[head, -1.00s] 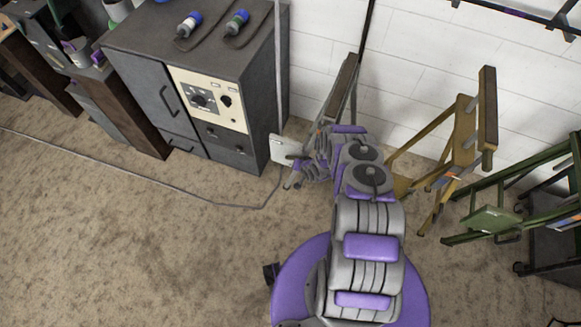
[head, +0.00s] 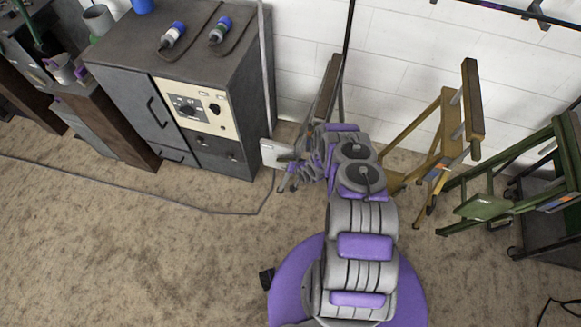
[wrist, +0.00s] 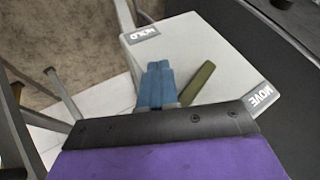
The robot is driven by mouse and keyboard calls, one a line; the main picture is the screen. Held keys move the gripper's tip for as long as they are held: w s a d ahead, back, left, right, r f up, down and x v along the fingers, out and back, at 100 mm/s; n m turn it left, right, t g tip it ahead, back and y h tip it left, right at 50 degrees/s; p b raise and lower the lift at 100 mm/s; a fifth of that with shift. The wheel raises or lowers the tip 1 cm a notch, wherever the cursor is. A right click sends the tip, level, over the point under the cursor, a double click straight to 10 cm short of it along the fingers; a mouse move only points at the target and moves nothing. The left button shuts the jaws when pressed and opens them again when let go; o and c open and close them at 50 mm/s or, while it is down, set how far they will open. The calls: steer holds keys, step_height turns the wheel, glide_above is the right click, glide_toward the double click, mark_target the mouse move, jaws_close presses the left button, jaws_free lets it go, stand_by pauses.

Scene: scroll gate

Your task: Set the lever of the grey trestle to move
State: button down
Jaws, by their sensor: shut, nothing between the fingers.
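The grey trestle (head: 328,90) stands by the white wall, partly hidden behind my arm. Its pale plate (head: 272,153) shows left of my arm, and fills much of the wrist view (wrist: 215,55). The plate carries a HOLD label at upper left and a MOVE label at right. The olive-green lever (wrist: 198,83) points between the two labels; its lower end is hidden near my gripper. My gripper (wrist: 158,72) has its blue fingers together, empty, beside the lever on its HOLD side. Whether they touch the lever I cannot tell.
A dark grey cabinet (head: 240,110) with a cream control panel stands left of the plate. A yellow trestle (head: 445,130) and a green trestle (head: 520,180) stand to the right. A cable (head: 150,196) crosses the carpet. The carpet at front left is otherwise clear.

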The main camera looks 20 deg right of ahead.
steer(key=p+v, duration=0.4)
steer(key=v, duration=1.2)
steer(key=shift+d, duration=0.2)
